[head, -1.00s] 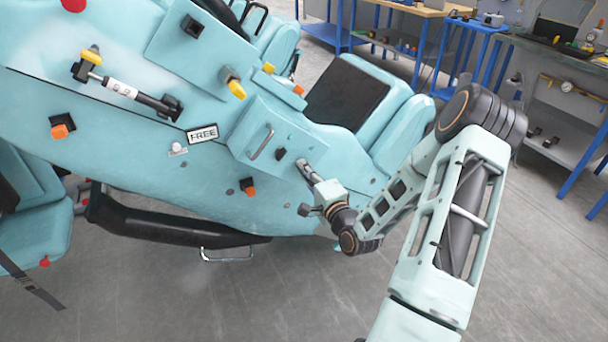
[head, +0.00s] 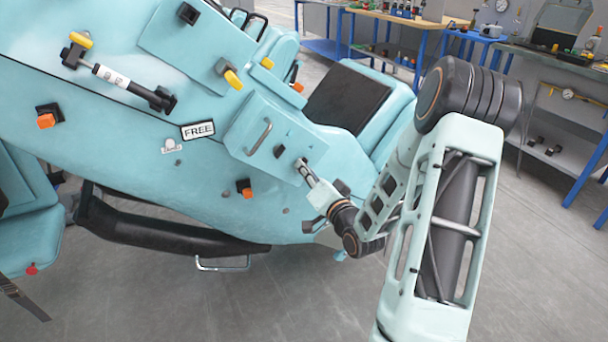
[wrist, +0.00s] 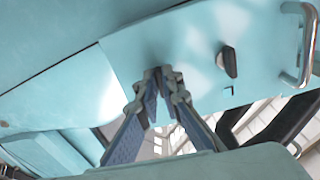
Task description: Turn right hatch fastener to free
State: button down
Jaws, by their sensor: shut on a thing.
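My gripper (head: 303,164) is at the hatch's right part. In the wrist view, my gripper's fingertips (wrist: 164,76) are closed together against the panel. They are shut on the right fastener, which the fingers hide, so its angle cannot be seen. The left fastener (head: 280,151) is a black knob, free of my gripper. It stands between the fingers and the handle in the wrist view (wrist: 229,62).
A "FREE" label (head: 198,130) is on the body left of the hatch. The metal handle (head: 259,138) sticks out near the fasteners. A black seat pad (head: 345,97) lies beyond the hatch. Blue workbenches (head: 400,30) stand behind. The floor (head: 300,300) in front is open.

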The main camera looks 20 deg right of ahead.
jog(key=shift+n, duration=0.3)
dwell(0.4)
jog(key=c, duration=2.1)
grip_release()
jog(key=s, duration=0.7)
jog(key=shift+s+d, duration=0.15)
jog(key=shift+s, duration=0.1)
